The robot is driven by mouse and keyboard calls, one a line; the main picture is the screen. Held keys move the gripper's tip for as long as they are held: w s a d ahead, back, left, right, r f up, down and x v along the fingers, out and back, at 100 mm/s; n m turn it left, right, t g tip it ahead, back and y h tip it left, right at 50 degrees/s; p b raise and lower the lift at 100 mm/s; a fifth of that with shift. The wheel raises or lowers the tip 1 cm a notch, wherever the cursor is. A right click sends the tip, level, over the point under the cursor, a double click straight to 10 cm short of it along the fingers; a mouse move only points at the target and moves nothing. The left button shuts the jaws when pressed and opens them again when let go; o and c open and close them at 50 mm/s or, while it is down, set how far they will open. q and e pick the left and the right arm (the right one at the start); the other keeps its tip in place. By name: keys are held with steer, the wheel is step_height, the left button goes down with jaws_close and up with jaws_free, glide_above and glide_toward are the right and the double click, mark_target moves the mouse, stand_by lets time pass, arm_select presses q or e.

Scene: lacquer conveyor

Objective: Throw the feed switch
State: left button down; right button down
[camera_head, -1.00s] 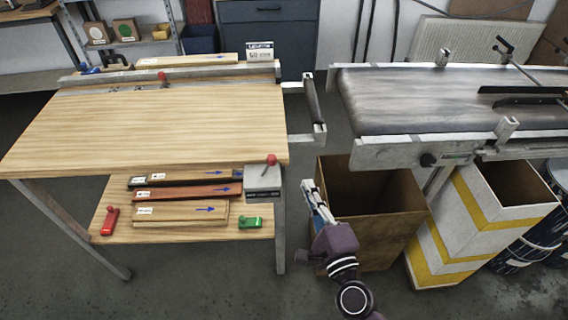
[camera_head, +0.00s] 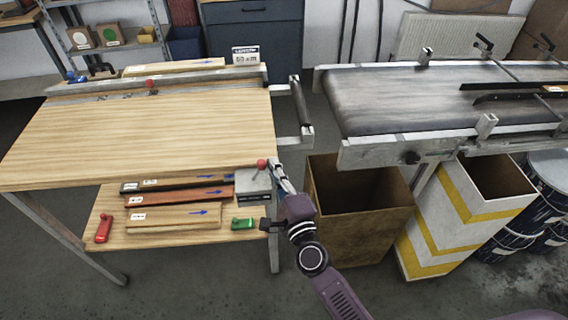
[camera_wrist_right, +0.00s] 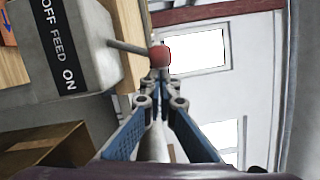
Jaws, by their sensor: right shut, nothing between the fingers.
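The feed switch is a grey box (camera_head: 254,186) at the right front edge of the wooden table. A short lever with a red knob (camera_head: 261,164) stands on its top. In the right wrist view the box (camera_wrist_right: 85,25) has a black label (camera_wrist_right: 58,42) reading OFF, FEED, ON, and the red knob (camera_wrist_right: 160,57) is at the lever's end. I cannot tell which setting the lever is in. My right gripper (camera_head: 279,168) is shut and empty, just right of the knob. Its fingertips (camera_wrist_right: 160,84) are close to the knob; contact is unclear. My left gripper is not in view.
The conveyor (camera_head: 400,100) stands to the right, with a brown open bin (camera_head: 360,225) and a white-yellow bin (camera_head: 450,225) below. Boards (camera_head: 175,217), a red clamp (camera_head: 103,229) and a green clamp (camera_head: 243,224) lie on the lower shelf. The tabletop (camera_head: 150,130) is largely clear.

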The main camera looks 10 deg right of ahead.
steer(key=shift+s+a, duration=0.1)
steer(key=shift+a, duration=0.1)
stand_by(0.3)
